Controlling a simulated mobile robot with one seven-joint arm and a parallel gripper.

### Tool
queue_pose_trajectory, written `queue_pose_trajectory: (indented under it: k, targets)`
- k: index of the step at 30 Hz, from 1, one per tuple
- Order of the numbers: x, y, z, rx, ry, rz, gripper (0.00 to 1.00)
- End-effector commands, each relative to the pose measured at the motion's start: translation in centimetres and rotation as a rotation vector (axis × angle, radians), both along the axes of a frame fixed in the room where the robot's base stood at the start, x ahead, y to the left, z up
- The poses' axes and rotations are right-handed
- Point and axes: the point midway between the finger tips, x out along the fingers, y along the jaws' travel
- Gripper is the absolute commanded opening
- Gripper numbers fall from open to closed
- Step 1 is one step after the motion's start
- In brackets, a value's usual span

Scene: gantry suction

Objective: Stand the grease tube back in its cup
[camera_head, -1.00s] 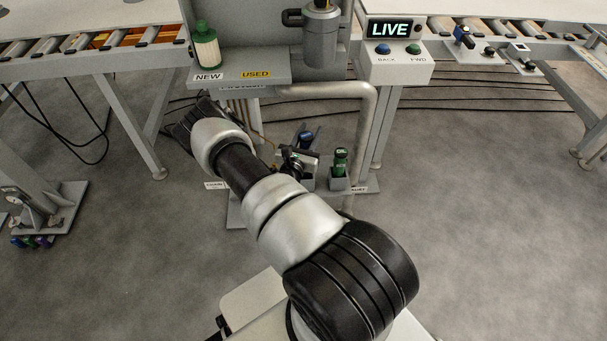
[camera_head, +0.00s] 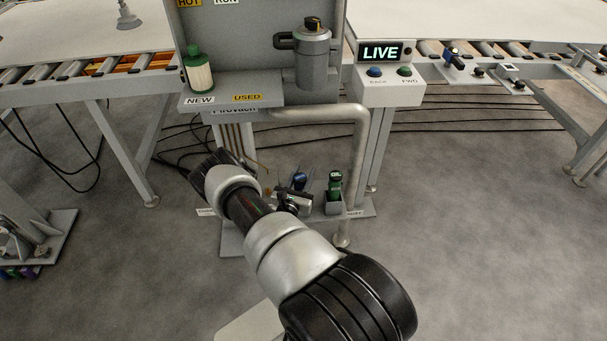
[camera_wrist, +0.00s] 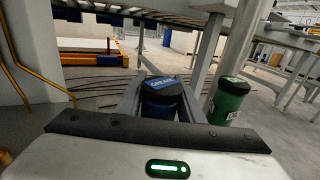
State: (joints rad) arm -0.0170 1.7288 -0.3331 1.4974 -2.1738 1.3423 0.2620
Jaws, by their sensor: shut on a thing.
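A blue tube with a dark cap and blue label (camera_wrist: 162,90), which I take as the grease tube, stands roughly upright between my gripper's two grey fingers (camera_wrist: 161,100) in the wrist view. My gripper is shut on it. In the head view the blue tube (camera_head: 299,179) shows just behind my gripper (camera_head: 297,192), low over the grey base shelf (camera_head: 358,209). Its lower end is hidden, so I cannot tell whether it touches the shelf or a cup.
A pipe (camera_head: 359,150) comes down close to the right of the green tube. Thin copper lines (camera_head: 232,140) run down on the left. The floor to the right is clear.

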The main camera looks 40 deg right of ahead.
Motion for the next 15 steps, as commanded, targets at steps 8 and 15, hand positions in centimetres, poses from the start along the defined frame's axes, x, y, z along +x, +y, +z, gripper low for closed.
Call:
queue_pose_trajectory:
  k: [8, 15]
  targets:
    - [-0.01, 0.0, -0.05, 0.0, 0.0, 0.0, 0.53]
    - [-0.05, 0.03, 0.62, 0.001, 0.0, -0.001, 0.53]
